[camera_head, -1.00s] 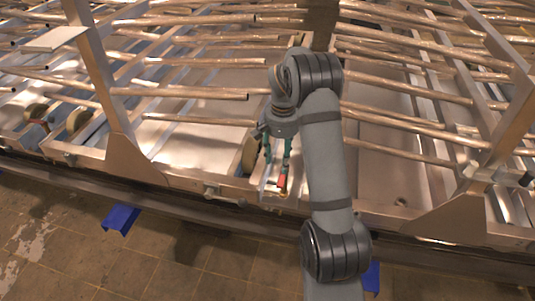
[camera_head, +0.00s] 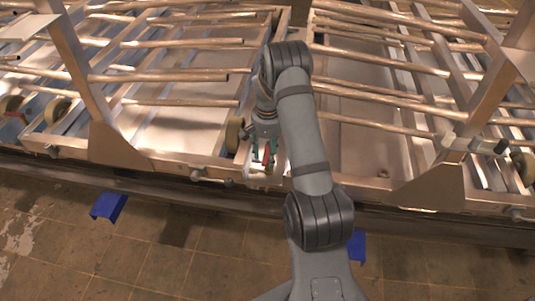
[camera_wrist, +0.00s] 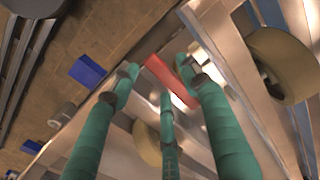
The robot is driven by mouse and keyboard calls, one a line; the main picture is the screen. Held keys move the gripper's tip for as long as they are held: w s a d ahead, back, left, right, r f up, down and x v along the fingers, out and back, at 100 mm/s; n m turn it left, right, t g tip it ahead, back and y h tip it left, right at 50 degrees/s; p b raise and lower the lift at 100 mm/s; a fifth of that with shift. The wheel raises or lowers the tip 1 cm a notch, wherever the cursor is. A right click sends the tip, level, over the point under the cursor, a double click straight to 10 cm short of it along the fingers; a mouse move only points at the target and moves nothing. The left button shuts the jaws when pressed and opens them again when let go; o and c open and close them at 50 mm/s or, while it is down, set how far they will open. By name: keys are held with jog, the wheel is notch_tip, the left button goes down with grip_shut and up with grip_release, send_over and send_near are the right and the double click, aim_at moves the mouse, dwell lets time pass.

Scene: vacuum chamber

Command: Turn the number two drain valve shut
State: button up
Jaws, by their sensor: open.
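A red valve handle (camera_head: 266,158) sits at the front edge of the metal frame, partly hidden by my gripper. It also shows as a red bar in the wrist view (camera_wrist: 174,82). My gripper (camera_head: 264,160), with three green fingers, points down at it from above. In the wrist view, my gripper (camera_wrist: 157,78) is open and the tips spread around the near part of the bar. I cannot tell whether any finger touches it. No number shows on the valve.
Copper-coloured pipes (camera_head: 170,78) run across the frame behind my gripper. Slanted metal posts stand left (camera_head: 78,60) and right (camera_head: 490,95). A round tan wheel (camera_head: 233,134) is close left of my gripper. Blue blocks (camera_head: 108,207) lie on the tiled floor.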

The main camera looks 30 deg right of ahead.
jog(key=c, duration=0.3)
jog(key=c, duration=0.8)
grip_shut()
